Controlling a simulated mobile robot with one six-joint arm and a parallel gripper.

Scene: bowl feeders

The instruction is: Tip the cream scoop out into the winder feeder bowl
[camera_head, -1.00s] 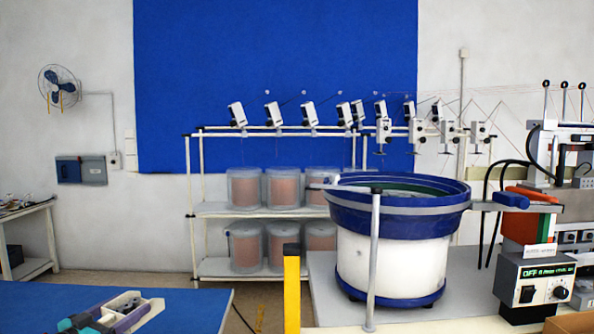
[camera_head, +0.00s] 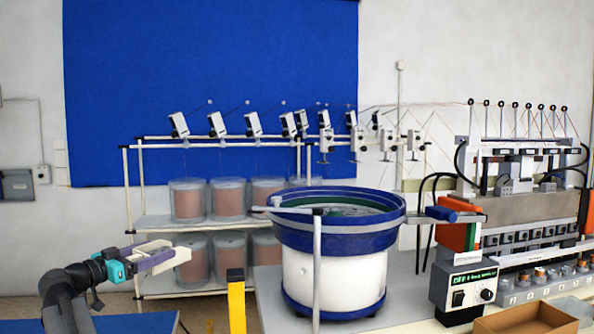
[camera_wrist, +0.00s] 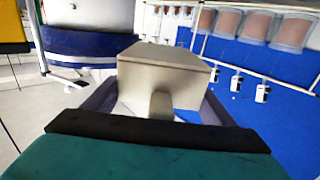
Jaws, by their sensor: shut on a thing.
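The cream scoop (camera_head: 168,253) is held out to the right at the lower left of the head view. It fills the middle of the wrist view (camera_wrist: 165,75). My gripper (camera_head: 150,262) is shut on its handle; the fingers flank the handle in the wrist view (camera_wrist: 158,105). The scoop's inside is hidden, so I cannot tell what it holds. The winder feeder bowl (camera_head: 335,240) is a blue bowl with a green inside on a white drum. It stands to the right of the scoop, apart from it, with its rim higher in the picture. Its blue side shows in the wrist view (camera_wrist: 85,42).
A yellow post (camera_head: 236,302) stands between my gripper and the bowl. A pale upright rod (camera_head: 317,265) is in front of the bowl. A rack (camera_head: 150,222) with copper spools is behind.

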